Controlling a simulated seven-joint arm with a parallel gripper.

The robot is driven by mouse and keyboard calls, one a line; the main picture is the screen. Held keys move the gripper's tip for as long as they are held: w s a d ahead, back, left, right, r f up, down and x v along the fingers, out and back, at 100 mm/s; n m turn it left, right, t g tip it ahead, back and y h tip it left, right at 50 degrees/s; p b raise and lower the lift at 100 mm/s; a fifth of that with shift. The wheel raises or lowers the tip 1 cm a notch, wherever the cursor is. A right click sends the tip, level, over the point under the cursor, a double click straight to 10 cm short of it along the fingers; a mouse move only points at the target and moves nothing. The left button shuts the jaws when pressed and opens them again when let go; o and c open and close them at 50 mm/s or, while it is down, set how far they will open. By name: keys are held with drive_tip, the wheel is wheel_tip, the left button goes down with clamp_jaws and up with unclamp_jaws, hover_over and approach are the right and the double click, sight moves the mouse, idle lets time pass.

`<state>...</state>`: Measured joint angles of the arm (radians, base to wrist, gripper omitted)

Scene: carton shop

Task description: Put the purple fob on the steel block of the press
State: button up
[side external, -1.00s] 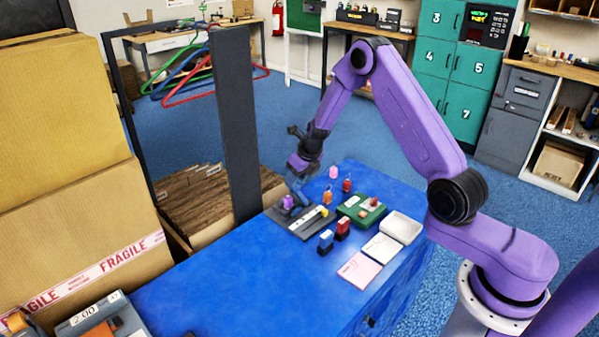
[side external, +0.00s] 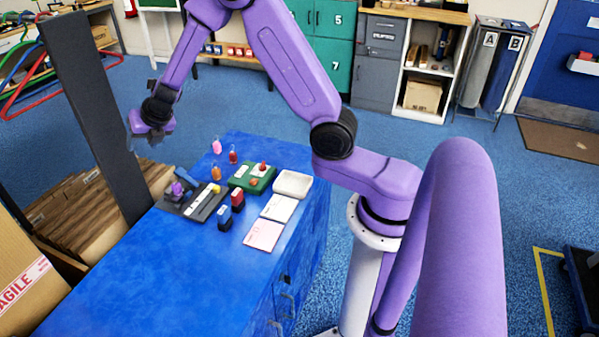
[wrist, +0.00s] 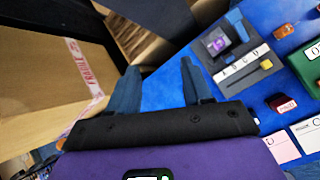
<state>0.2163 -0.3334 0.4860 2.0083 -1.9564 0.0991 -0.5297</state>
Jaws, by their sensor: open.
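The purple fob (side external: 176,188) sits on the dark press (side external: 195,204) at the far left of the blue table. In the wrist view the purple fob (wrist: 217,44) lies on the press's block beside the raised blue lever (wrist: 237,24); the block beneath is mostly covered. My gripper (side external: 150,139) is raised above and to the left of the press, apart from it. In the wrist view my gripper's (wrist: 158,68) two blue fingers are spread with nothing between them.
Pink (side external: 217,146), red (side external: 233,157) and orange (side external: 216,173) fobs stand behind the press. A green box (side external: 253,177), white tray (side external: 292,184), two stamps and two cards lie to the right. A dark post (side external: 95,110) rises at the left. The table's front is clear.

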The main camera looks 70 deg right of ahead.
drive_tip(key=s+a+r+m, duration=0.3)
drive_tip(key=s+m, duration=0.2)
drive_tip(key=s, duration=0.1)
drive_tip(key=s+a+r+m, duration=0.2)
drive_tip(key=s+r+m, duration=0.2)
drive_tip(key=s, duration=0.3)
drive_tip(key=s+f+m+g, duration=0.1)
drive_tip(key=s+m+g, duration=0.6)
drive_tip(key=s, duration=2.3)
drive_tip(key=shift+s+d+m+g+y, duration=0.2)
drive_tip(key=shift+d+m+g+y, duration=0.1)
drive_tip(key=shift+m+g, duration=0.1)
